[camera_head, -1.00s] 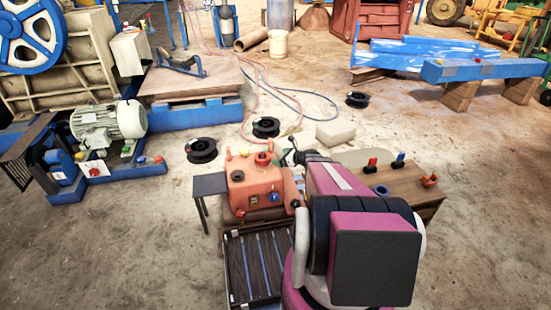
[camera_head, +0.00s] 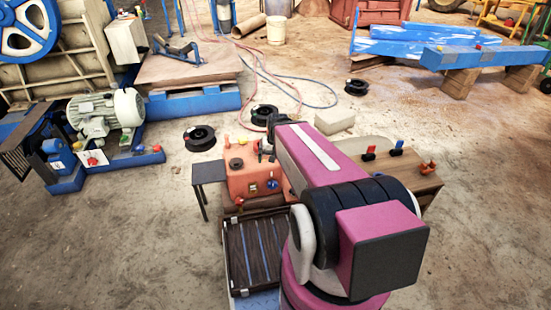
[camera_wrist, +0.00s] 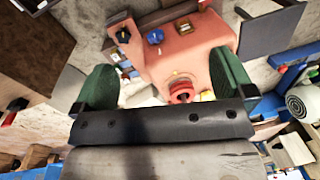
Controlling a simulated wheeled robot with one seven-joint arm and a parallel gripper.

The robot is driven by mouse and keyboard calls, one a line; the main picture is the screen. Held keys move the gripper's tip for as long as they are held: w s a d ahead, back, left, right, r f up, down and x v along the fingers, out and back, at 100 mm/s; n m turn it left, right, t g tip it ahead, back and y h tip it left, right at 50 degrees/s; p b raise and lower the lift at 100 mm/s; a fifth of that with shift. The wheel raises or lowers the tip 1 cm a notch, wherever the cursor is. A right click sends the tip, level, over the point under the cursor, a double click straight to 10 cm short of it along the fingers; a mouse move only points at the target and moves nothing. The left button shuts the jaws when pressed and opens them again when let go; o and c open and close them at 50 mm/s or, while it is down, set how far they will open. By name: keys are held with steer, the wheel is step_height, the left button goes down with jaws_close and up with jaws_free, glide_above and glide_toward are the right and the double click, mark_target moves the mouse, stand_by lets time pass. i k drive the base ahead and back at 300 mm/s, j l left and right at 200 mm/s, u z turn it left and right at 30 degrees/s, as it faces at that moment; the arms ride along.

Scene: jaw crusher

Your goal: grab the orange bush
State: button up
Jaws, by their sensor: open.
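The orange bush (camera_wrist: 181,91) shows in the wrist view as a short red-orange ringed piece at the orange box (camera_wrist: 190,45). My gripper (camera_wrist: 166,85) is open, with one green finger on each side of the bush, the right one closer. I cannot tell whether either finger touches it. The lower part of the bush is hidden behind the dark gripper body. In the head view my gripper (camera_head: 266,146) is over the back of the orange box (camera_head: 246,184), and my arm hides the bush.
A wooden bench (camera_head: 405,171) with red, blue and orange small parts stands right of the box. A small dark table (camera_head: 209,172) stands at its left. Black spools (camera_head: 199,138) and a pale block (camera_head: 334,121) lie on the floor behind. The left foreground floor is clear.

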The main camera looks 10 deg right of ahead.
mark_target(422, 168)
steer(key=l+z, duration=0.15)
steer(key=z, duration=0.25)
steer(key=k+l+z, duration=0.1)
steer(key=z, duration=0.35)
steer(key=j+z, duration=0.1)
steer(key=z, duration=0.65)
steer(key=j+z, duration=0.15)
steer(key=z, duration=0.25)
steer(key=i+l, duration=0.1)
steer(key=i+l+u, duration=0.1)
steer(key=i+l, duration=0.1)
steer(key=l, duration=0.1)
